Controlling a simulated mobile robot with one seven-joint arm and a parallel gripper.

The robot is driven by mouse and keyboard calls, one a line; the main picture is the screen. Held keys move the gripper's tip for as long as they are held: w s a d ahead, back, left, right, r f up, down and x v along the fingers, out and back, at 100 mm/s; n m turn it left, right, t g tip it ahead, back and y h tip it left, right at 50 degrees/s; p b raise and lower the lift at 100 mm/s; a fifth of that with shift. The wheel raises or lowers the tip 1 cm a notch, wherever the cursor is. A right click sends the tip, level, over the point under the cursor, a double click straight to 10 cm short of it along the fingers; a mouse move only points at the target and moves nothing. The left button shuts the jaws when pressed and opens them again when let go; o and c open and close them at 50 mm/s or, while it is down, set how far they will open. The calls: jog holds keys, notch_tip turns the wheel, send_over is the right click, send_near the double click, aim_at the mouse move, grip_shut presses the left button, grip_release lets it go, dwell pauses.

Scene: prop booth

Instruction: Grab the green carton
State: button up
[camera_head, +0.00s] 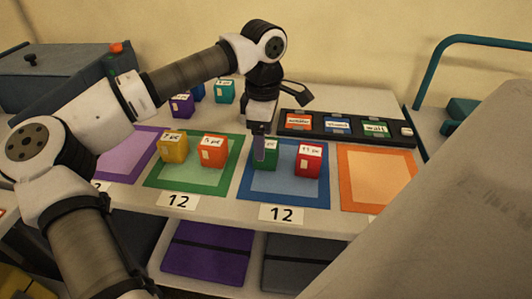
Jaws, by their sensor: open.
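The green carton (270,159) stands on the blue mat (287,198), partly hidden behind my gripper. My gripper (259,152) points down from above, right at the carton, with its visible finger in front of the carton's left part. It is open; I cannot tell whether the fingers straddle the carton or touch it. A red carton (307,162) stands just to the right on the same mat.
A yellow carton (173,148) and an orange carton (213,152) stand on the green mat (170,180). Purple (181,106) and teal (224,92) cartons stand behind. A black tray (357,142) with labelled cards lies back right. The orange mat (376,177) is empty.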

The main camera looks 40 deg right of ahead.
aim_at(266, 144)
jog(key=shift+d+f, duration=0.15)
jog(key=shift+f, duration=1.2)
jog(key=shift+d+f, duration=0.15)
jog(key=shift+f, duration=1.15)
jog(key=c, duration=1.1)
